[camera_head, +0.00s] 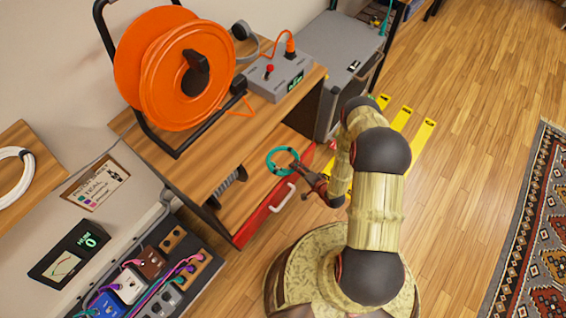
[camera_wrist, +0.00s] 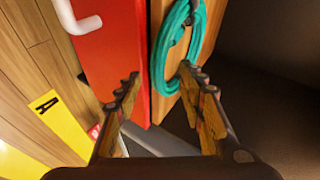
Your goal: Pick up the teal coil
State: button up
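The teal coil (camera_head: 269,162) is a ring of cable lying at the edge of a wooden shelf or drawer (camera_head: 240,200) behind a red front. In the wrist view the coil (camera_wrist: 163,52) is at top centre, beyond the fingertips and nearest the right-hand finger. My gripper (camera_head: 299,173) is just to the right of the coil in the head view. I cannot tell whether the right-hand finger touches the coil.
The red front (camera_head: 262,217) carries a white handle (camera_head: 283,198) close to my gripper. An orange cable reel (camera_head: 165,85) and a grey box (camera_head: 275,77) stand on the cabinet top above. A grey case (camera_head: 330,50) stands behind.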

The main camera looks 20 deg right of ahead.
jog(key=shift+w, duration=0.1)
jog(key=shift+c, duration=1)
jog(key=c, duration=0.7)
grip_shut()
